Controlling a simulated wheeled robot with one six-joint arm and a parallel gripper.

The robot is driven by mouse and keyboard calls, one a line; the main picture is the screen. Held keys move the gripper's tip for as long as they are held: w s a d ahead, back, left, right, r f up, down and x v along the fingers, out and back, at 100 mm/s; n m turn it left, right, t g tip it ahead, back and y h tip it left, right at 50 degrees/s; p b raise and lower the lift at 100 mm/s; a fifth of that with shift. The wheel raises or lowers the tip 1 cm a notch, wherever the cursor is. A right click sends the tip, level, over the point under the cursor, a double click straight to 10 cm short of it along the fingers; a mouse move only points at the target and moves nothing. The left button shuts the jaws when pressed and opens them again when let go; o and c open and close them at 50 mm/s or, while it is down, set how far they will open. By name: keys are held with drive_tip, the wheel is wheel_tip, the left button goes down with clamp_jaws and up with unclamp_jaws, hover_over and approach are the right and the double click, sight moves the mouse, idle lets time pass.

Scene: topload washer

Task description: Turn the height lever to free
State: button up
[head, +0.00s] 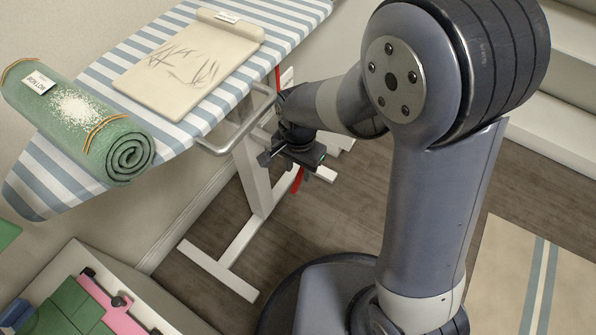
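The ironing board (205,55) has a blue and white striped cover and white legs (255,175). A red piece (297,181), possibly the height lever, shows just below my gripper (287,163). Another thin red part (278,78) shows higher up, beside the board's edge; I cannot tell if the two belong together. My gripper is beside the upper leg frame, below the board's right edge. Its fingers are small, dark and partly covered by its own body, so its opening and any contact with the red piece are unclear. No lever markings are readable.
A tied green roll (95,125) with white grains and a cream cloth (185,70) lie on the board. A grey metal loop (232,138) juts out beside my gripper. A white box (130,290) with green and pink items is at lower left. White steps (565,110) stand right.

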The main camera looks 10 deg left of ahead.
sight(298, 176)
wheel_tip(298, 176, down, 5)
drive_tip(key=shift+b, duration=0.7)
clamp_jaws()
